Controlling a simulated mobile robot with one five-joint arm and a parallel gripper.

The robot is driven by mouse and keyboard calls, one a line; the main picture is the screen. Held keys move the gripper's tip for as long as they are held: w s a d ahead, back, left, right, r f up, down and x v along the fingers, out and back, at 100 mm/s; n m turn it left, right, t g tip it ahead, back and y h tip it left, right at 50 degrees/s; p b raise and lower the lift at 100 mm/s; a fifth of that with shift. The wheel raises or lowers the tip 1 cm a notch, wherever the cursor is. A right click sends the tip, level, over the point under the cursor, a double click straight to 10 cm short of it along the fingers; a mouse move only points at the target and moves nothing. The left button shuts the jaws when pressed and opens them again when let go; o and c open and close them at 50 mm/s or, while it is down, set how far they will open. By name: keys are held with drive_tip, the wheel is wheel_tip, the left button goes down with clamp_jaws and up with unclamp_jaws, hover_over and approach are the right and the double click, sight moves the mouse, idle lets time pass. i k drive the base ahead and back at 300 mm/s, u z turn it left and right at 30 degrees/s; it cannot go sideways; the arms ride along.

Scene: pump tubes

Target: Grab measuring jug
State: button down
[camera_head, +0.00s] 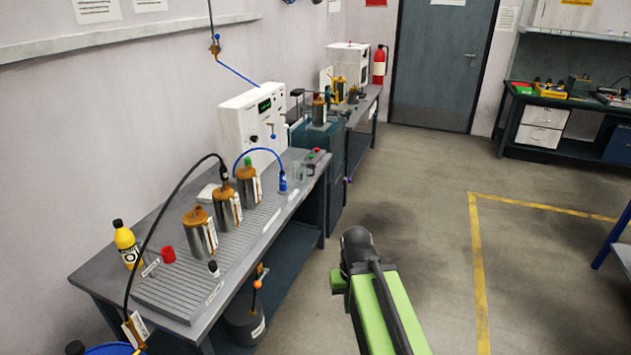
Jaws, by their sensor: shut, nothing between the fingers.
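No gripper fingers can be made out.
The concrete floor (410,190) is clear, with yellow lines at right.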

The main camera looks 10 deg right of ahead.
sight(304, 171)
drive_tip(key=u, duration=0.3)
drive_tip(key=i, duration=0.85)
drive_tip(key=u, duration=1.45)
drive_tip(key=k, duration=0.1)
drive_tip(key=u, duration=2.3)
drive_tip(key=k, duration=2.5)
drive_tip(key=z, duration=0.4)
